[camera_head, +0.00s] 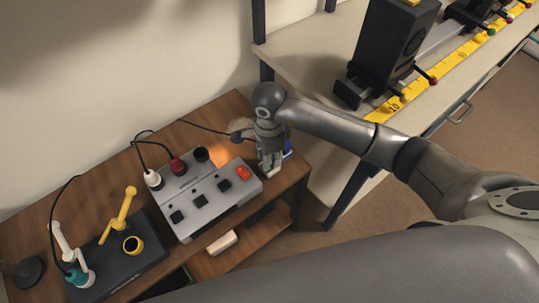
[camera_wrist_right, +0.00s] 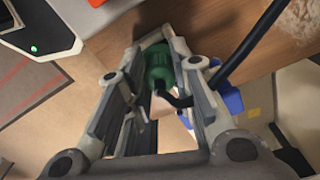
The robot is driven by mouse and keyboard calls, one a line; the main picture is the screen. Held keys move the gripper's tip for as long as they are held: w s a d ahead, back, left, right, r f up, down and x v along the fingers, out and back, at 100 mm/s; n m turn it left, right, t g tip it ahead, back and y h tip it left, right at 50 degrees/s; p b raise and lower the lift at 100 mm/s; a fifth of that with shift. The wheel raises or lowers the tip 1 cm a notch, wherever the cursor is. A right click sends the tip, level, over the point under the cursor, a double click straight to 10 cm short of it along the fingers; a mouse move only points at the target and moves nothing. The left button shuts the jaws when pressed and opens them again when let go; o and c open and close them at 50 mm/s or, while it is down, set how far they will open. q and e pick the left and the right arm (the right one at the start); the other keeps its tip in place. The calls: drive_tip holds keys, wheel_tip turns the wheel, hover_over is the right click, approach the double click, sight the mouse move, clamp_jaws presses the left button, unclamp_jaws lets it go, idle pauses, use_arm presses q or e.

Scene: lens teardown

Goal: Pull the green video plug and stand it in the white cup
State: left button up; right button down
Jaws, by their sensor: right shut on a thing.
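The green video plug (camera_wrist_right: 158,65) shows between the fingers of my right gripper (camera_wrist_right: 152,80) in the right wrist view, with a black cable beside it. The gripper is shut on it. In the head view my right gripper (camera_head: 269,168) points down at the right end of the wooden bench, just beyond the grey control box; it hides the plug there. A blue object (camera_head: 287,150) stands right beside and partly behind the gripper; it also shows in the wrist view (camera_wrist_right: 228,102). I cannot make out a white cup in either view. My left gripper is not in view.
The grey control box (camera_head: 214,203) carries a white plug (camera_head: 152,179), a red plug (camera_head: 178,165) and a red switch (camera_head: 243,173). A dark base (camera_head: 105,262) with yellow and white levers stands left. A small white block (camera_head: 222,242) lies below. A pale table (camera_head: 310,45) stands right.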

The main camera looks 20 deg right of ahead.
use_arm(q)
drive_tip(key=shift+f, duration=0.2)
use_arm(e)
drive_tip(key=shift+f, duration=0.2)
drive_tip(key=c, duration=1.2)
unclamp_jaws()
drive_tip(key=shift+o, duration=0.2)
drive_tip(key=shift+r, duration=0.3)
wheel_tip(320, 180, up, 7)
drive_tip(key=shift+r, duration=0.1)
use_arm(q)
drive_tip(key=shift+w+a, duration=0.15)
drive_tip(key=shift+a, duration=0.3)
use_arm(e)
drive_tip(key=shift+r, duration=0.1)
